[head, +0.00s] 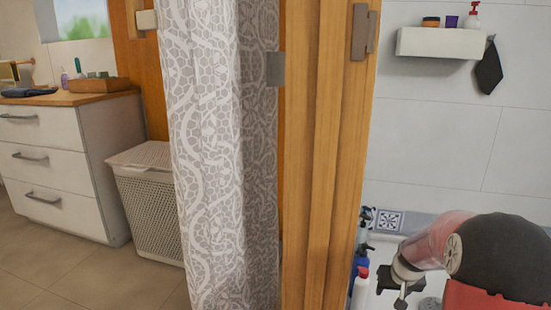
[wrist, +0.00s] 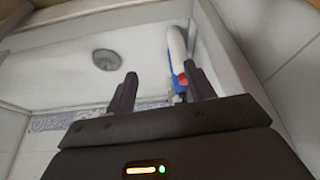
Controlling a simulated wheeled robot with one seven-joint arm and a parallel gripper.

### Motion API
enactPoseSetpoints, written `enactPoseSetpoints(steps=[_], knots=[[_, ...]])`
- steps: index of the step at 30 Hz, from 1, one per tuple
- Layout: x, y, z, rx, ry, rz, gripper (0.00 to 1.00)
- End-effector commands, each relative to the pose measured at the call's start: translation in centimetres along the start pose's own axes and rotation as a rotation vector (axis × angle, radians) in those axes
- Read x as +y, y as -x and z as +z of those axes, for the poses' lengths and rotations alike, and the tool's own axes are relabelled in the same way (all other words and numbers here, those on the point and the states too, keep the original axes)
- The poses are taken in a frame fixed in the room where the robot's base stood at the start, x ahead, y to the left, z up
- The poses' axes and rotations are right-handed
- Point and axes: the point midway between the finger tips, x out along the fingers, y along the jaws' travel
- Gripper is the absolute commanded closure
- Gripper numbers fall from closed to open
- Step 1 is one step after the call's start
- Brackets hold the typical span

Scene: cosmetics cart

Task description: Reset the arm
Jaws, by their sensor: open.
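My arm reaches in from the lower right of the head view. My gripper (head: 402,290) points down over a white basin-like floor at the lower right, partly cut off by the bottom edge. In the wrist view my gripper (wrist: 161,87) has its two dark fingers apart, with nothing between them. A white bottle with blue and red parts (wrist: 177,48) shows beyond the right finger, which partly covers it. I cannot tell whether they touch.
Bottles (head: 360,280) stand left of my gripper, beside the wooden frame (head: 325,150). A patterned curtain (head: 205,150) hangs left of the frame. A wall shelf (head: 440,42) is above my arm. A laundry basket (head: 150,210) and drawer cabinet (head: 40,150) stand left. A round drain (wrist: 106,60) shows.

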Motion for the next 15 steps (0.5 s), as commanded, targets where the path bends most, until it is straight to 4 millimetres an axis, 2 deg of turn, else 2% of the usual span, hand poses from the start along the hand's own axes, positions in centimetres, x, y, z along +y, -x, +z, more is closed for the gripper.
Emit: enactPoseSetpoints(steps=[8, 15], knots=[[-1.4, 3.2, 0.1, 0.007, 0.018, 0.001, 0.46], [-3.3, 7.9, 0.8, 0.018, 0.040, -0.001, 0.46]])
